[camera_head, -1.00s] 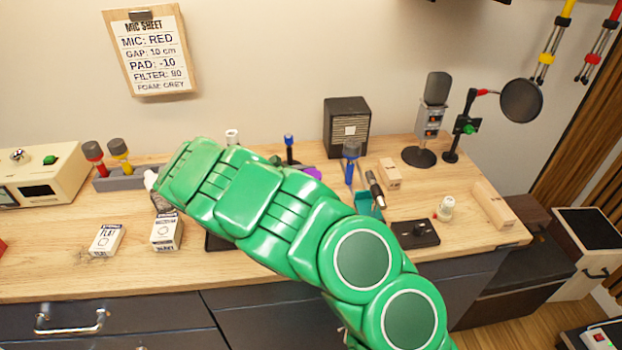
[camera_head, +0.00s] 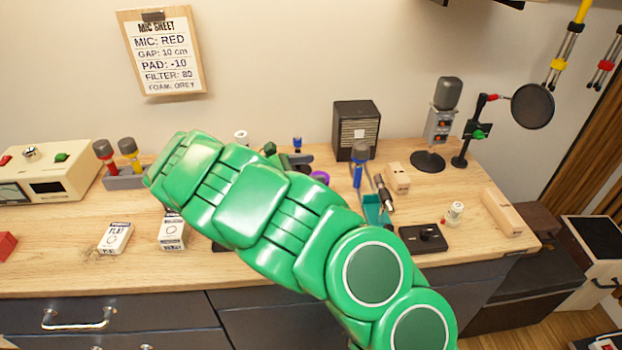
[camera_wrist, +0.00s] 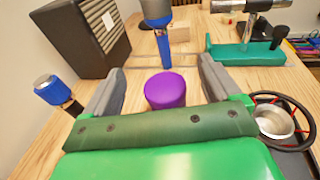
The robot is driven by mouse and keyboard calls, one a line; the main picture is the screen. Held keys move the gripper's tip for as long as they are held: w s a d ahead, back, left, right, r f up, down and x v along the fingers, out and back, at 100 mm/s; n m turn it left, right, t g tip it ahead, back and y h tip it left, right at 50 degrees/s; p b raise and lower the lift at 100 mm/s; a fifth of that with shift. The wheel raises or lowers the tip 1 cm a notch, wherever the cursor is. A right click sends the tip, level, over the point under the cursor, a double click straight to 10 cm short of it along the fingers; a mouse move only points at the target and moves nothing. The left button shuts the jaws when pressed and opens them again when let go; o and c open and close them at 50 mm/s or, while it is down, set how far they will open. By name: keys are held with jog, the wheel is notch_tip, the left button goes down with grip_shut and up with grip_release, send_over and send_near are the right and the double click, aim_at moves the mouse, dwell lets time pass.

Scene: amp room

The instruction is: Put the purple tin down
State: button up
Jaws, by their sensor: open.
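The purple tin (camera_wrist: 165,90) stands upright on the wooden worktop, between the two grey fingers of my gripper (camera_wrist: 162,65) in the wrist view. The fingers are spread, with a visible gap on each side of the tin. The tin's lower near side is hidden behind my gripper's green body. In the head view only a small purple part of the tin (camera_head: 320,177) shows past my green arm, which hides the rest.

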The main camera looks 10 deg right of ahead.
jog(key=shift+r, duration=1.3)
jog(key=shift+d, duration=0.1)
jog(key=s+d+r+m+g+y, duration=0.4)
jog(key=s+d+r+m+y, duration=0.35)
jog(key=s+d+m, duration=0.5)
jog(key=s+a+r+m+t+y, duration=0.4)
jog(key=s+a+r+m+y, duration=0.25)
jog(key=s+m+y, duration=0.3)
jog(key=s+d+f+g, duration=0.1)
jog(key=s+f+g, duration=0.1)
jog(key=s, duration=0.8)
jog(key=s+f+n+g+h, duration=0.1)
jog(key=s+f, duration=0.3)
jog(key=s, duration=0.7)
jog(key=shift+s+d+f+n+g, duration=0.25)
jog(key=shift+d+f+n+g, duration=0.1)
jog(key=shift+g, duration=0.45)
